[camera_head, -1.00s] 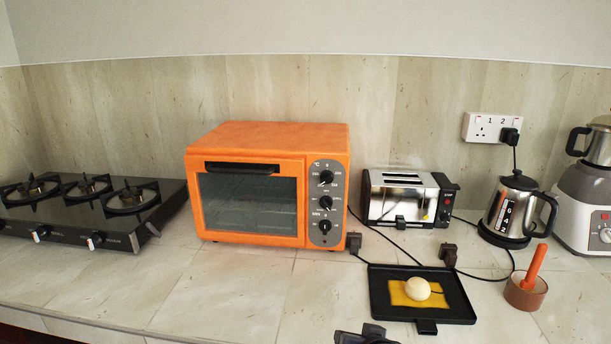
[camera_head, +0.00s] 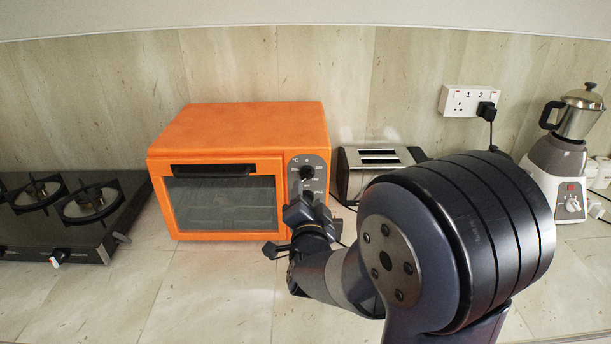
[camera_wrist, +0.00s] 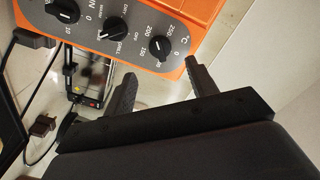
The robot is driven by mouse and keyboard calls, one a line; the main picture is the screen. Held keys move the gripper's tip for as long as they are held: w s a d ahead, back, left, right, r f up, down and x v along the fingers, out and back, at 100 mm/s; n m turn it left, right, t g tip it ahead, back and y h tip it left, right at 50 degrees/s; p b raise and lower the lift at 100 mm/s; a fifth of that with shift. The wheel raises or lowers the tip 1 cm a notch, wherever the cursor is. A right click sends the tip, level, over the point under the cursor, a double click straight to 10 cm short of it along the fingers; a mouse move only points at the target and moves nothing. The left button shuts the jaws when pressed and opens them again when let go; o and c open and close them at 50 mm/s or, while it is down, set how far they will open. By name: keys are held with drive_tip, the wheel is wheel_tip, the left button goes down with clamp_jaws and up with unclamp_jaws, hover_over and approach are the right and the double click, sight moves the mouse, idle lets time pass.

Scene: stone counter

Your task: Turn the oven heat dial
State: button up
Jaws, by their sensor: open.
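The orange oven (camera_head: 240,125) stands on the counter with its dials in a column on a grey panel at the right of its front. The heat dial, marked °C (camera_head: 306,172), is the top one. In the wrist view this black dial (camera_wrist: 163,43) lies just beyond the fingertips, roughly between them in the picture. My gripper (camera_head: 304,210) is open and empty in front of the panel, apart from the dial as far as I can see. Its two fingers also show in the wrist view (camera_wrist: 160,70). The gripper hides the lowest dial in the head view.
A toaster (camera_head: 376,158) stands right of the oven, partly behind my arm. A hob (camera_head: 75,225) is at the left. The counter before the oven door is clear.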

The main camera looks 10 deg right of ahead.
sight(307, 178)
drive_tip(key=w+p, duration=0.1)
drive_tip(key=w, duration=0.2)
drive_tip(key=w+d, duration=0.1)
drive_tip(key=w, duration=0.3)
drive_tip(key=shift+w+d+p, duration=0.15)
drive_tip(key=shift+d+p, duration=0.05)
drive_tip(key=shift+p, duration=0.2)
drive_tip(key=shift+c, duration=0.2)
drive_tip(key=c, duration=0.9)
